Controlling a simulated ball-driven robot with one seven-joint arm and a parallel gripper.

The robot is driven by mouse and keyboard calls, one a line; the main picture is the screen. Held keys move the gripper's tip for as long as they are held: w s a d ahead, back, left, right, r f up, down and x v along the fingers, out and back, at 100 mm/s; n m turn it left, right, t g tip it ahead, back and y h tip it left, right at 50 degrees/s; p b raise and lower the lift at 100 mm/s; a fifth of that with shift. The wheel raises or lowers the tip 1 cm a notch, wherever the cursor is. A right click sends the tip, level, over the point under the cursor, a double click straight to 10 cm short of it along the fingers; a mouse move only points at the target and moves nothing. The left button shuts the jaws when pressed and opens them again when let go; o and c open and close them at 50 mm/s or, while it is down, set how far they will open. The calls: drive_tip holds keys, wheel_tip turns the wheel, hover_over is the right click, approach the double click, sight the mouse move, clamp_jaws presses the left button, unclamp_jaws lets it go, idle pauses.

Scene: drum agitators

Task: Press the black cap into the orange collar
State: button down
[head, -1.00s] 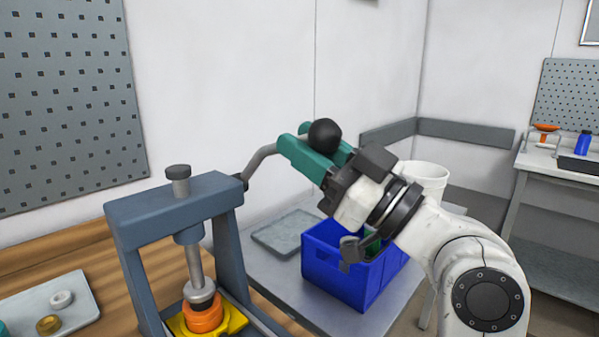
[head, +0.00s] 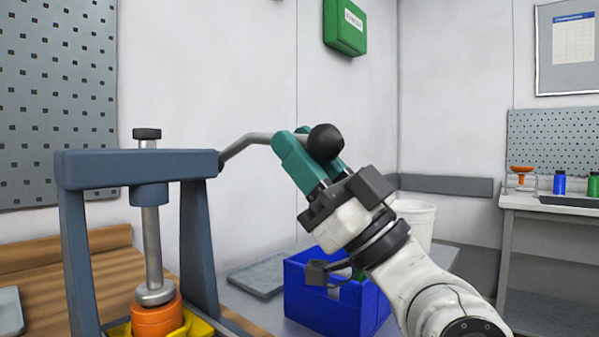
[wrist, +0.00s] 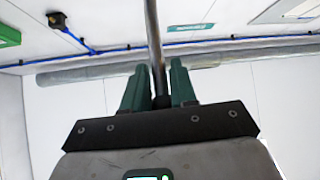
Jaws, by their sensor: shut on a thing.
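My gripper (head: 303,148) is shut on the grey bent lever (head: 245,142) of the press, just short of its black ball knob (head: 325,143). In the wrist view the lever (wrist: 153,35) runs between the two teal fingers (wrist: 158,85). The blue-grey press (head: 135,167) stands at left. The grey foot of its ram (head: 156,293) is down at the top of the orange collar (head: 157,320), which sits in a yellow holder (head: 200,327). I cannot make out the black cap; the ram foot may hide it.
A blue crate (head: 325,302) stands below my arm, with a white bucket (head: 416,222) behind it. A grey tray (head: 260,275) lies beside the crate. A side bench (head: 550,202) with bottles stands at far right. The wall is close behind the press.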

drive_tip(key=shift+s+d+f+b, duration=0.3)
drive_tip(key=shift+d+b, duration=0.05)
drive_tip(key=shift+b, duration=0.4)
drive_tip(key=shift+f, duration=0.1)
drive_tip(key=c, duration=1.1)
unclamp_jaws()
drive_tip(key=shift+s+d, duration=0.1)
drive_tip(key=shift+d, duration=0.15)
drive_tip(key=o, duration=0.4)
drive_tip(key=shift+a, duration=0.25)
drive_tip(key=b+v, duration=0.1)
drive_tip(key=v, duration=1)
drive_tip(key=shift+a+b, duration=0.1)
drive_tip(key=shift+b, duration=0.25)
drive_tip(key=shift+c, duration=0.4)
